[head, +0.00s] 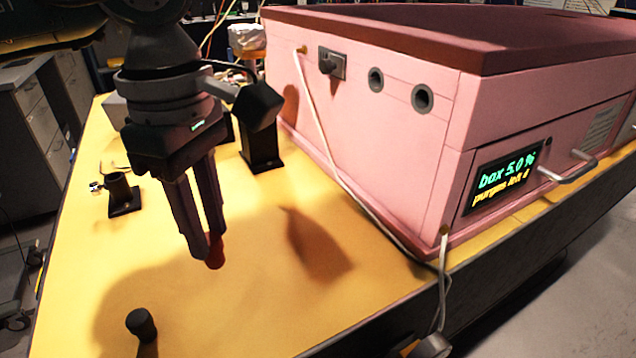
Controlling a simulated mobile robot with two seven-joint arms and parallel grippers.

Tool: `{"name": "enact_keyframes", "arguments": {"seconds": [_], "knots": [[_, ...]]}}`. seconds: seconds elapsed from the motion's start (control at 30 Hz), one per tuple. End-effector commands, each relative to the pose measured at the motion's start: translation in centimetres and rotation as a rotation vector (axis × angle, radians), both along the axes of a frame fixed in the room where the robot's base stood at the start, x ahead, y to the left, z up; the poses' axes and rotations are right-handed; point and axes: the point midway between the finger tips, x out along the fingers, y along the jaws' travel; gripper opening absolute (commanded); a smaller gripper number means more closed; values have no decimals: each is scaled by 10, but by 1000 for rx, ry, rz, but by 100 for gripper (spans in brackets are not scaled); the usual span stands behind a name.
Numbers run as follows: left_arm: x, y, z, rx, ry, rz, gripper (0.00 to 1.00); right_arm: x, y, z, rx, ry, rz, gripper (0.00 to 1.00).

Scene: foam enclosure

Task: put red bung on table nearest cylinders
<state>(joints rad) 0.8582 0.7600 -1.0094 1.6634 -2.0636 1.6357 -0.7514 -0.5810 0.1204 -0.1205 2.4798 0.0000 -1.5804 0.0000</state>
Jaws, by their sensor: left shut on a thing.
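My left gripper (208,250) reaches in from the upper left, pointing down over the yellow table (250,310). Its fingers are shut on the red bung (215,256), of which only a small part shows at the fingertips. The bung appears held above the tabletop; its exact height is hard to tell. A short black cylinder-shaped piece (141,324) is at the lower left of the table. I cannot tell which things are the task's cylinders. My right gripper is not in view.
A pink box (380,150) with two round ports and a display reading "box 5.0 %" fills the right side. A white cable (330,165) runs down its front. Black stands (262,158) and a black holder (122,193) are behind the gripper. The front table area is mostly clear.

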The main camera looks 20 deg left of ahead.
Motion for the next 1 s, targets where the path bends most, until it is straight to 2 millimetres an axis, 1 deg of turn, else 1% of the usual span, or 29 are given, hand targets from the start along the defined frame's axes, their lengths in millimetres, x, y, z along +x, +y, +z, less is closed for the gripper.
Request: {"name": "enact_keyframes", "arguments": {"seconds": [0.17,0.5,0.6,0.73,1.0], "knots": [[0,0,-12,-1,1,0,0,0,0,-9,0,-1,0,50],[0,-1,-52,-1,3,1,0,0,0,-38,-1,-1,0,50],[0,-1,-62,-2,2,2,0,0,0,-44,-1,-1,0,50],[0,-1,-67,-2,2,2,0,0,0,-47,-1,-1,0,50],[0,-1,-67,-2,2,2,0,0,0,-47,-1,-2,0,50]]}}
